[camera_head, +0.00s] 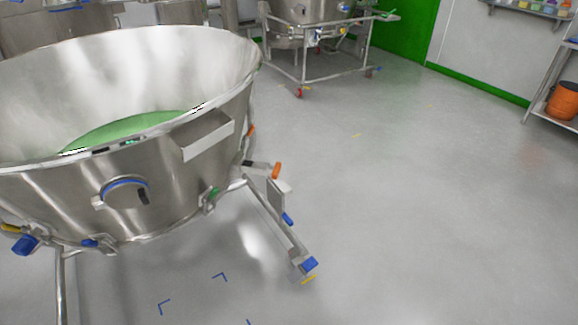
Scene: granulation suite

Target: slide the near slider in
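A large steel bowl (150,205) with green material (125,130) inside fills the left of the head view. A short rod with an orange end (276,170) sticks out from its lower right side; it looks like the near slider, but I cannot be sure. A second orange piece (251,130) shows farther back on the same side, partly hidden by the bowl. A boxy steel bracket (207,137) juts from the rim above. Neither of my grippers is in view.
The bowl's frame leg (275,232) reaches out to the right, ending at a blue piece (310,264). Another steel vessel on a wheeled frame (318,72) stands at the back. An orange drum (563,101) sits on a rack at right. The floor (420,210) between is clear.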

